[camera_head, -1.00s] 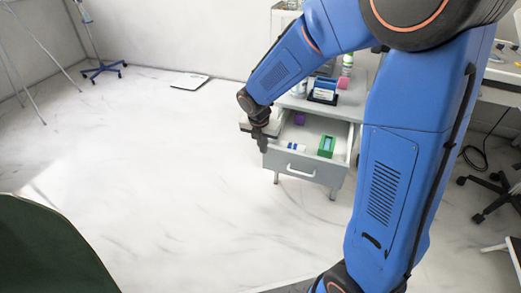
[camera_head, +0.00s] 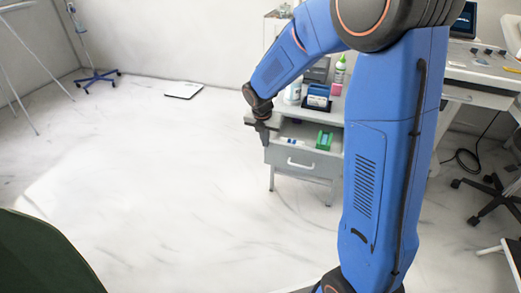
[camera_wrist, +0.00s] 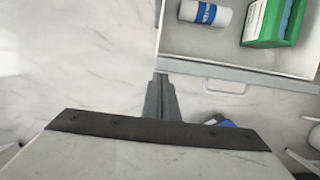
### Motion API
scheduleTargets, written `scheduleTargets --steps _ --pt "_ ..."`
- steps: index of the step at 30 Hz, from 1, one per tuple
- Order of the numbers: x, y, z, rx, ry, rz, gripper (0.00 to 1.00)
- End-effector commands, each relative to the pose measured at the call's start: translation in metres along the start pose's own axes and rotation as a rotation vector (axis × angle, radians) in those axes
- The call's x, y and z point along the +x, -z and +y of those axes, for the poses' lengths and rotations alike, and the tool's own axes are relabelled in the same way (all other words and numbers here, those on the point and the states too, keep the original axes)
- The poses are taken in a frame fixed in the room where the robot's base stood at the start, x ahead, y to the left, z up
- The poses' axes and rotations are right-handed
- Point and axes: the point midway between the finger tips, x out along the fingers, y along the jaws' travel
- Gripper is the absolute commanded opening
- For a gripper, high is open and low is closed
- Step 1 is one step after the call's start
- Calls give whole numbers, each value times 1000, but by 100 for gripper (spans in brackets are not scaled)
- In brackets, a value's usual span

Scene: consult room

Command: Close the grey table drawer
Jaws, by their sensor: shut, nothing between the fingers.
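The grey table drawer (camera_head: 304,164) is part way out of the grey table (camera_head: 334,107), with a light handle on its front. In the wrist view the drawer's front rim (camera_wrist: 240,75) and handle show near the top. Inside lie a green box (camera_head: 324,140) and a white roll with a blue label (camera_wrist: 205,13). My gripper (camera_head: 264,140) is shut and empty, pointing down at the drawer's left front corner. In the wrist view my fingertips (camera_wrist: 161,80) overlap the drawer's front left corner; I cannot tell whether they touch it.
Bottles (camera_head: 339,75) and a blue box (camera_head: 318,96) stand on the table top. A desk (camera_head: 480,68) and wheeled chair (camera_head: 495,192) are at the right. A flat scale (camera_head: 184,91) lies on the floor at the back. The floor left of the drawer is clear.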

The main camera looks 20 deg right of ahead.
Motion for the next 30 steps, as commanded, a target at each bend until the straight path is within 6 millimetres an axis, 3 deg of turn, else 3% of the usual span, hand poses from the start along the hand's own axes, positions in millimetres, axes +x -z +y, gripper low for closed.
scheduleTargets --steps 6,15,21,30 --pt "16 -60 -1 5 0 -1 0" --pt "31 -121 0 2 0 0 0" --pt "36 -145 0 0 0 -1 0" --pt "38 -155 0 -1 0 0 0"
